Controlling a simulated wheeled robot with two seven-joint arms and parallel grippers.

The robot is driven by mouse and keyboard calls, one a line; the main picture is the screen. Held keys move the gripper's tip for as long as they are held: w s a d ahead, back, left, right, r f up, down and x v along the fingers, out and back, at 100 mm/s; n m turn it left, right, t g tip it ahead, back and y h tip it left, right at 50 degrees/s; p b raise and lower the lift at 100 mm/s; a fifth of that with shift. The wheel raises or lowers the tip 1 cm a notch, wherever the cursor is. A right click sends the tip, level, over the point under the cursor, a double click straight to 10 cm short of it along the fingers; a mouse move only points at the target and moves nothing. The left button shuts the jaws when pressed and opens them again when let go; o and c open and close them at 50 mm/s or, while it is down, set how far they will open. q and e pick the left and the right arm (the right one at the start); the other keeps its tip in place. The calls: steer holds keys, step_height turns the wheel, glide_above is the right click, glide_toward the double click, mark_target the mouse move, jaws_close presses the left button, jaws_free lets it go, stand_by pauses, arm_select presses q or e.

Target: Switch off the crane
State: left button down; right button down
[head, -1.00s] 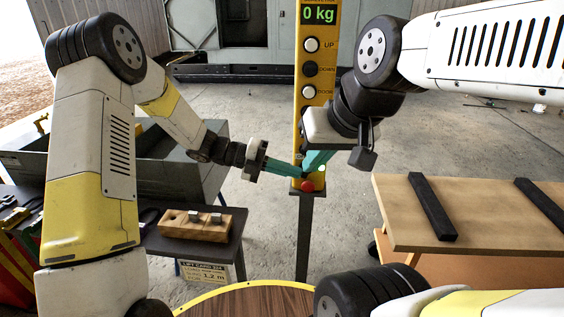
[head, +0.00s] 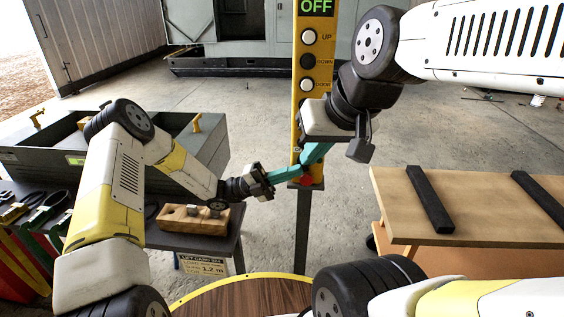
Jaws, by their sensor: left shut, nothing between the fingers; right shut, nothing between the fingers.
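The yellow crane control post (head: 297,130) stands in the middle of the head view on a dark stand. Its display (head: 316,7) reads OFF. Below the display are the UP button (head: 309,37), the dark DOWN button (head: 307,61) and the DOOR button (head: 307,85). A red button (head: 308,180) sits at the foot of the post, partly hidden by the fingers. My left gripper (head: 293,173) is shut, its teal fingers reaching to the post's lower edge. My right gripper (head: 307,166) is shut, its fingers pointing down at the red button; I cannot tell whether they touch it.
A grey bin (head: 190,150) with yellow handles is at the left. A wooden block (head: 170,218) stands on a dark table with tools. A wooden bench (head: 480,205) with two black bars is at the right. A round wooden top (head: 240,297) is in front.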

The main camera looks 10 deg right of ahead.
arm_select(q)
steer(key=v, duration=0.7)
steer(key=shift+a, duration=0.35)
steer(key=shift+w+f, duration=0.15)
